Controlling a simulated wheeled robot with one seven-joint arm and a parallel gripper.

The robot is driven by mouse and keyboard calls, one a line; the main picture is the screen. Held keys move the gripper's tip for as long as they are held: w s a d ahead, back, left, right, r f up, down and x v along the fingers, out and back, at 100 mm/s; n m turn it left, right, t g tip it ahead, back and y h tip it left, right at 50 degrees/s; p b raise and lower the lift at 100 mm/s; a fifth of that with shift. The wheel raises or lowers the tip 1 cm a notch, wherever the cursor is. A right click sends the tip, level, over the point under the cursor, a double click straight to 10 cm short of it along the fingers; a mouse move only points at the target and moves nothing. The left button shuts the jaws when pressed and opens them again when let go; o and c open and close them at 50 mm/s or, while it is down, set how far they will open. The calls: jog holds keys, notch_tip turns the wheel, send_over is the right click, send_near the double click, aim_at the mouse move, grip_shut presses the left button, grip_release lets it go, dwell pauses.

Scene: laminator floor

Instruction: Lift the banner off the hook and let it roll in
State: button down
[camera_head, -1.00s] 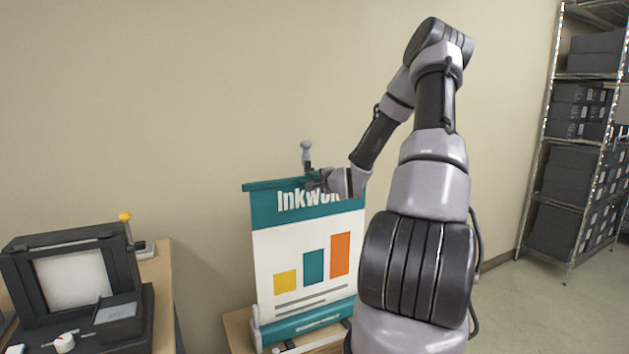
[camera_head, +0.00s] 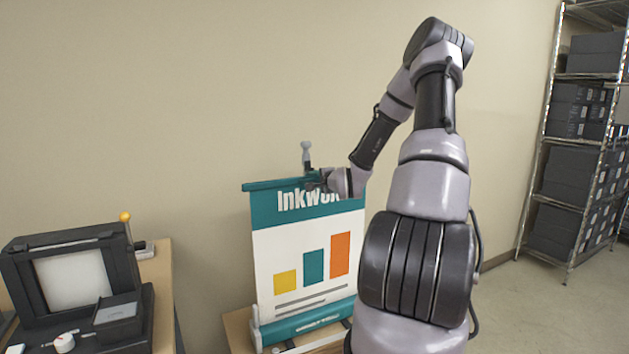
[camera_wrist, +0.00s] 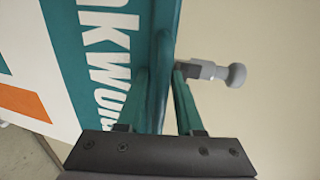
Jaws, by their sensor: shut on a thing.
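The banner (camera_head: 285,245) hangs open and upright. It has a teal top band with white lettering, and yellow, teal and orange bars on white. Its teal top rail (camera_head: 268,184) also shows in the wrist view (camera_wrist: 162,50). A grey knobbed post top (camera_head: 306,155) rises behind the rail; in the wrist view the knob (camera_wrist: 236,75) lies to the right. My gripper (camera_head: 318,182) is shut on the top rail near its middle, with fingers (camera_wrist: 160,85) on either side of it. The hook's contact with the rail is hidden, so I cannot tell whether they touch.
The banner's teal base (camera_head: 308,325) rests on a low wooden stand (camera_head: 238,330). A dark machine (camera_head: 75,275) with a pale panel sits on a wooden table (camera_head: 160,290) at left. A metal shelf (camera_head: 545,150) with dark boxes stands at right. The wall is close behind the banner.

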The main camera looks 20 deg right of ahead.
jog(key=shift+r, duration=0.1)
dwell(0.3)
jog(key=shift+w+r, duration=0.1)
jog(key=shift+r, duration=2.15)
jog(key=c, duration=0.9)
grip_release()
jog(key=shift+r, duration=0.1)
